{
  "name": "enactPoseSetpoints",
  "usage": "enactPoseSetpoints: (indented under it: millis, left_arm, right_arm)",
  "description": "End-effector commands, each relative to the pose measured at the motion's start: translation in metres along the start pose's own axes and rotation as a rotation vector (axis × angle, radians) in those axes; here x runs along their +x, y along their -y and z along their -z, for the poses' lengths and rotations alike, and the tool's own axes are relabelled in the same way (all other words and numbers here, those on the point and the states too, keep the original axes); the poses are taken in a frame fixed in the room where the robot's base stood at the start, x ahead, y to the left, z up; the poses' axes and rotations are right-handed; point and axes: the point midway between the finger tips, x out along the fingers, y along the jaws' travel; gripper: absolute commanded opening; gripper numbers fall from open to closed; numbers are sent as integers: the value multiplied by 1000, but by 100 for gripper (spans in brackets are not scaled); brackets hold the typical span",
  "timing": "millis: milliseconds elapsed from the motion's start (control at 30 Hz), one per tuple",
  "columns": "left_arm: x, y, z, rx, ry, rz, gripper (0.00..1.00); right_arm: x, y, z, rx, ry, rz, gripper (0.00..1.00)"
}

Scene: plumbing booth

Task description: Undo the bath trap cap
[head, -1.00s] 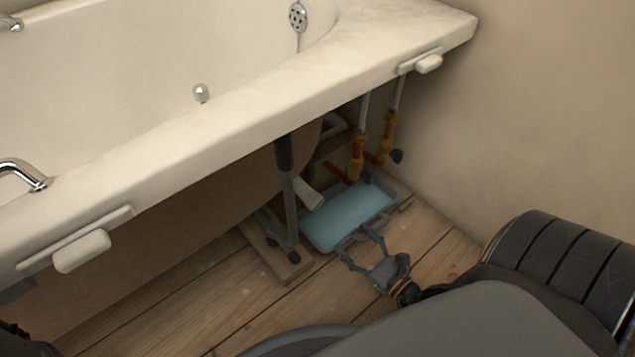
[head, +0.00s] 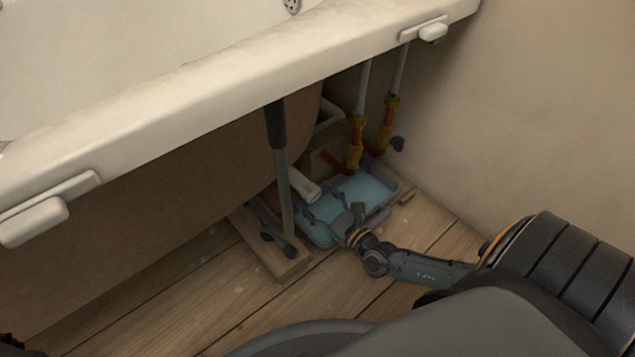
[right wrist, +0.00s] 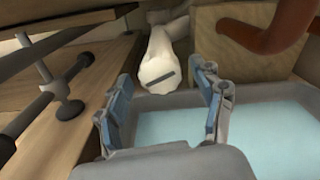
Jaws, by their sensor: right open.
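The white bath trap (head: 304,186) hangs under the bath. In the right wrist view its cap (right wrist: 160,74) faces me, round and white with a dark slot or bar across it. My right gripper (head: 334,212) is under the bath edge, over the tray and just in front of the trap. In the right wrist view the open right gripper (right wrist: 165,88) has a finger on each side of the cap's line, with a gap to both sides; it appears empty and short of the cap.
A grey tray (head: 396,187) with a light blue inside lies on the floorboards below the trap. A bath leg (head: 284,190) on a wooden board stands left of it. Copper pipes with brass valves (head: 355,150) rise behind. The bath rim (head: 200,110) overhangs.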

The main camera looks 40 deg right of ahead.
Motion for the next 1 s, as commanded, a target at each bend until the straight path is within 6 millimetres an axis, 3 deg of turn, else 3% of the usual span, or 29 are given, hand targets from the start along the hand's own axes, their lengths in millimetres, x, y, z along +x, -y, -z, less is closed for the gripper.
enactPoseSetpoints:
  millis: [200,467,667,1000]
  left_arm:
    - [0,0,0,0,0,0,44]
    - [0,0,0,0,0,0,44]
    - [4,1,-2,0,0,0,44]
    - [17,4,-6,0,1,0,44]
  right_arm:
    - [0,0,0,0,0,0,68]
    - [0,0,0,0,0,0,15]
    - [0,0,-1,-50,-1,0,13]
    - [0,0,-1,-359,-1,0,13]
